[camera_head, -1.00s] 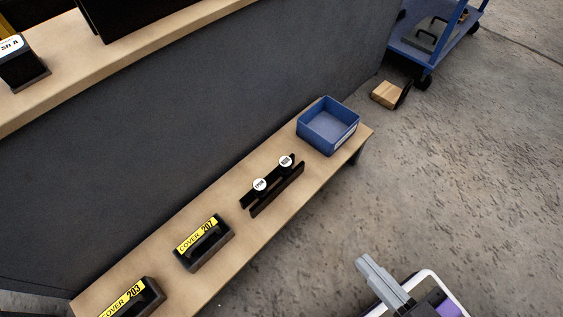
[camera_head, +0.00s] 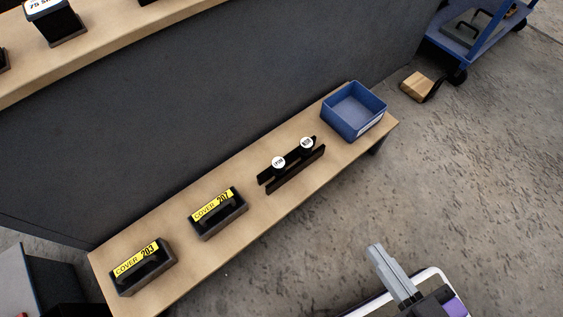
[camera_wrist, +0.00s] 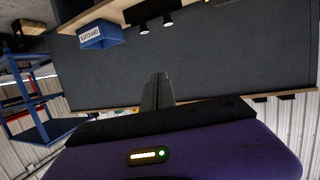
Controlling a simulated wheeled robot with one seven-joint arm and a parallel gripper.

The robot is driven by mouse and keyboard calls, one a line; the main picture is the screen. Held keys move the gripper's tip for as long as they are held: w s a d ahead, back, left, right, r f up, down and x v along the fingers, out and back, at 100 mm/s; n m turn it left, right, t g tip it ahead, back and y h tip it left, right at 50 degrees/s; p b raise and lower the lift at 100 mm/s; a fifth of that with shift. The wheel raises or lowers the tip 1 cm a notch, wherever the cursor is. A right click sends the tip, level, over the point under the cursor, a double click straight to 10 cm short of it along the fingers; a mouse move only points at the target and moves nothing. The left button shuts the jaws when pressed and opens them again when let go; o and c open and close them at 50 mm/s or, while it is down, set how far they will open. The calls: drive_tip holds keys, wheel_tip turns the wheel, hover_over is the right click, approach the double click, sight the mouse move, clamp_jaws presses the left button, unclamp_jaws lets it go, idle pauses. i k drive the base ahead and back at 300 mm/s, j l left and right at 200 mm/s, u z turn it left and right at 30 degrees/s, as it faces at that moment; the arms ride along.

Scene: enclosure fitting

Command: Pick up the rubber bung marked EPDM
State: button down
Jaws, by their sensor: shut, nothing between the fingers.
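Two round bungs with white labelled tops stand in a black two-rail holder (camera_head: 290,172) on the low wooden bench. The left bung (camera_head: 278,162) has lettering that may read EPDM, but it is too small to be sure. The right bung (camera_head: 306,143) has a different-looking mark that I cannot read. In the wrist view two dark bungs, one (camera_wrist: 143,28) beside the other (camera_wrist: 167,21), show near the top edge. My gripper (camera_head: 376,250) is shut and empty, over the floor in front of the bench, well apart from the bungs. It also shows in the wrist view (camera_wrist: 158,78).
A blue bin (camera_head: 354,112) stands right of the holder. Black blocks labelled COVER 207 (camera_head: 218,213) and COVER 203 (camera_head: 142,267) sit to its left. A higher shelf (camera_head: 100,48) runs behind. A cardboard box (camera_head: 417,86) and blue cart (camera_head: 470,45) stand beyond the bench. Floor in front is clear.

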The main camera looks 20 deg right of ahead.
sight(278, 163)
drive_tip(key=j+z, duration=0.2)
drive_tip(key=j, duration=0.25)
drive_tip(key=k+j+z, duration=0.15)
drive_tip(key=j, duration=0.3)
drive_tip(key=k+j+z, duration=0.2)
drive_tip(key=j, duration=0.25)
drive_tip(key=j+z, duration=0.15)
drive_tip(key=j, duration=0.25)
drive_tip(key=k, duration=0.05)
